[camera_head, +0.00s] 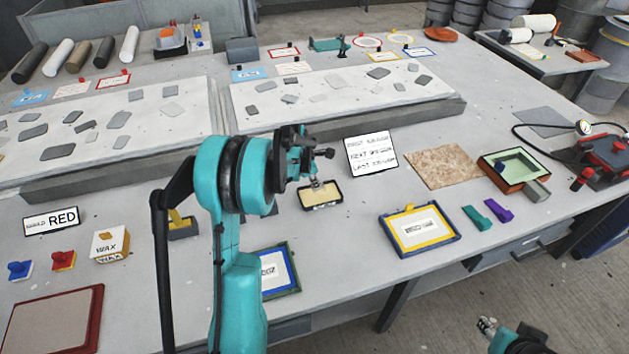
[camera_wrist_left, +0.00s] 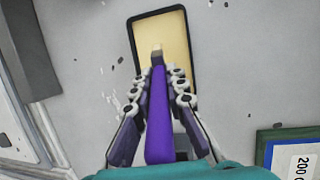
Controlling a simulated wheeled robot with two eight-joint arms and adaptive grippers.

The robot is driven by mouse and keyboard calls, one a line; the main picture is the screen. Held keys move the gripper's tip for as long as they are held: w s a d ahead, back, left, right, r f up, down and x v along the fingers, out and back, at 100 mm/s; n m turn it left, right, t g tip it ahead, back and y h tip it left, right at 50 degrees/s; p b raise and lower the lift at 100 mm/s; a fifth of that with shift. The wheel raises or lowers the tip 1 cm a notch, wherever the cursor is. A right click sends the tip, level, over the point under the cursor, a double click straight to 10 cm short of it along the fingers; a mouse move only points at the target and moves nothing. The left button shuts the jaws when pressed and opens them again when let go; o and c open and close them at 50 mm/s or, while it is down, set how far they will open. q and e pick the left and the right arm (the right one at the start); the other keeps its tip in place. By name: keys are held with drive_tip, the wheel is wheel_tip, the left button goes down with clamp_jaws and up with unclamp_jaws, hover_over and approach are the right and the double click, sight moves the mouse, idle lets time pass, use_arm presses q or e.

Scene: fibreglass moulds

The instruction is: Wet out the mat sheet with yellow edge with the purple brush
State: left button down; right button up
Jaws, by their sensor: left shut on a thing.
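The mat sheet with yellow edge (camera_head: 420,229) lies flat on the table right of centre in the head view. It has a white label in its middle. My left gripper (camera_head: 313,180) is over the small black-rimmed tray of tan resin (camera_head: 321,195). In the left wrist view, the gripper (camera_wrist_left: 163,85) is shut on the purple brush (camera_wrist_left: 159,115). The brush's pale tip points into the tray (camera_wrist_left: 174,29); whether it touches the resin I cannot tell. My right gripper (camera_head: 488,326) is at the bottom right, off the table's front edge.
A blue-and-green-edged sheet (camera_head: 277,271) lies close to my left arm. A written sign (camera_head: 371,152) stands behind the tray. Teal (camera_head: 476,217) and purple (camera_head: 497,208) pieces lie right of the yellow-edged sheet. A brown mat (camera_head: 442,166) and a green-lined box (camera_head: 514,166) are farther back.

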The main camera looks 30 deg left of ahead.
use_arm(q)
drive_tip(key=shift+r+p, duration=2.25)
drive_tip(key=shift+r, duration=1.25)
drive_tip(key=shift+f, duration=0.1)
